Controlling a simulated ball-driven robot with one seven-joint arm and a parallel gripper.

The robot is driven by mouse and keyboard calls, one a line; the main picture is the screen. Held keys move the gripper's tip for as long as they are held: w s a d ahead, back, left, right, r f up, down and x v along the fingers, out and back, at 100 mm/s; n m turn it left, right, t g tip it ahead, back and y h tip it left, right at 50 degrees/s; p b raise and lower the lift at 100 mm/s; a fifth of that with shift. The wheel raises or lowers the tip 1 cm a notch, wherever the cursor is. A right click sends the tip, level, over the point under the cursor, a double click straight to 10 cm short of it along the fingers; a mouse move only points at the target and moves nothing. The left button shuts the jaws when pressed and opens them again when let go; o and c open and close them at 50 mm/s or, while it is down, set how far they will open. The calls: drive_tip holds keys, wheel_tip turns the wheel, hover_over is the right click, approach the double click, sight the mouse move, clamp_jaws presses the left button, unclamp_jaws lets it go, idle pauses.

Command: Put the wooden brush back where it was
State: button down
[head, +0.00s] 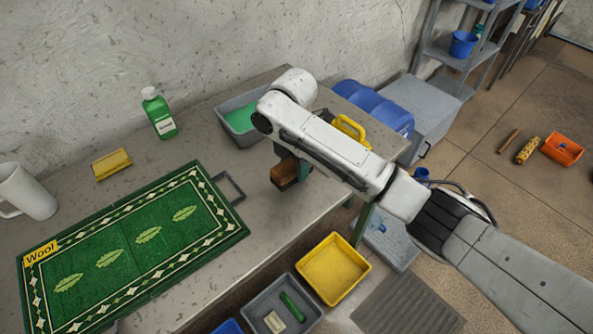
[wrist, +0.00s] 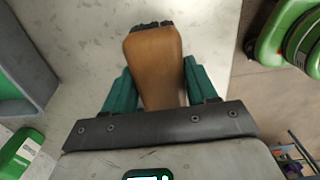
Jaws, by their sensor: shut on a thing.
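My gripper (head: 292,170) hangs over the right part of the table, to the right of the green rug (head: 128,240). It is shut on the wooden brush (head: 282,176), a brown block with a dark underside. In the wrist view the brush (wrist: 152,62) lies between the two teal fingers of my gripper (wrist: 158,82), with dark bristles showing at its far end. I cannot tell whether the brush touches the table. A dark rectangular frame (head: 239,184) lies at the rug's right edge, beside the brush.
A grey tub (head: 228,108) with green contents stands behind the brush. A green bottle (head: 159,114), yellow block (head: 111,163) and white mug (head: 30,190) stand along the table's back. A yellow bin (head: 333,268) and grey bin (head: 266,302) sit below the front edge.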

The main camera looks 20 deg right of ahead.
drive_tip(key=shift+w+d+f, duration=0.25)
drive_tip(key=shift+d+f, duration=0.1)
drive_tip(key=shift+f, duration=0.1)
drive_tip(key=shift+d+f+p, duration=0.1)
drive_tip(key=shift+f+p, duration=0.3)
drive_tip(key=shift+f, duration=1.35)
drive_tip(key=shift+f, duration=0.15)
drive_tip(key=shift+c, duration=1.6)
unclamp_jaws()
wheel_tip(320, 180, up, 12)
drive_tip(key=shift+r+b, duration=0.2)
drive_tip(key=shift+b, duration=0.55)
